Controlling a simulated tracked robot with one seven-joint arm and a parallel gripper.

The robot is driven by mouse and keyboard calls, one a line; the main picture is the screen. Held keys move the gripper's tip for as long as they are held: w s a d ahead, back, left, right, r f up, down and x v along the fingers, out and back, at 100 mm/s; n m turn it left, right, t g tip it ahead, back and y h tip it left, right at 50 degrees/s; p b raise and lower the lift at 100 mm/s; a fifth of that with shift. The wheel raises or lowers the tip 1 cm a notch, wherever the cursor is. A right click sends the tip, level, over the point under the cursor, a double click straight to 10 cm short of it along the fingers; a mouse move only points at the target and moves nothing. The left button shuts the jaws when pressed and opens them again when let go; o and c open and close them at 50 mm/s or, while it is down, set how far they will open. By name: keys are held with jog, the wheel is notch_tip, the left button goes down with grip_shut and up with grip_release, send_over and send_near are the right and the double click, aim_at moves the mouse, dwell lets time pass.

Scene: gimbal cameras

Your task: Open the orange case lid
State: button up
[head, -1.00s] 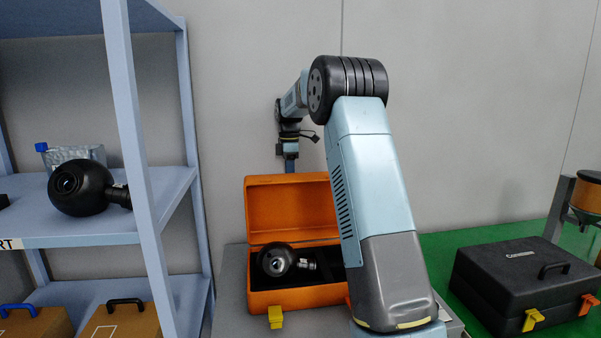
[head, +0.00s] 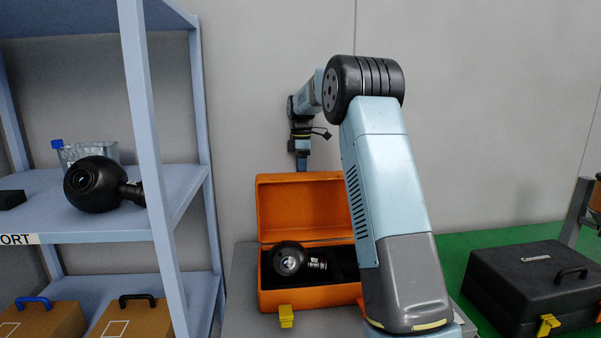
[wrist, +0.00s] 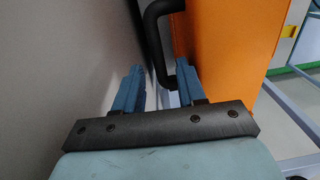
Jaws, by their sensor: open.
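The orange case (head: 310,298) stands on a grey surface, with its lid (head: 300,208) raised and standing upright at the back. A black gimbal camera (head: 288,260) lies in its dark interior. My gripper (head: 302,163) is at the top edge of the lid, pointing down, partly hidden behind it. In the wrist view my two blue fingers (wrist: 160,88) are apart, with nothing held between them. The black handle (wrist: 155,40) is close to the right finger, beside the orange lid (wrist: 235,50). Whether finger and handle touch, I cannot tell.
A blue-grey shelf (head: 155,180) stands at left with another black camera (head: 93,185) and brown boxes (head: 135,318). A black case (head: 535,285) lies on the green surface at right. A plain wall (head: 480,130) is close behind the lid.

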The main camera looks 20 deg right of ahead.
notch_tip(320, 180, up, 13)
jog(key=shift+w, duration=0.25)
jog(key=shift+d, duration=0.1)
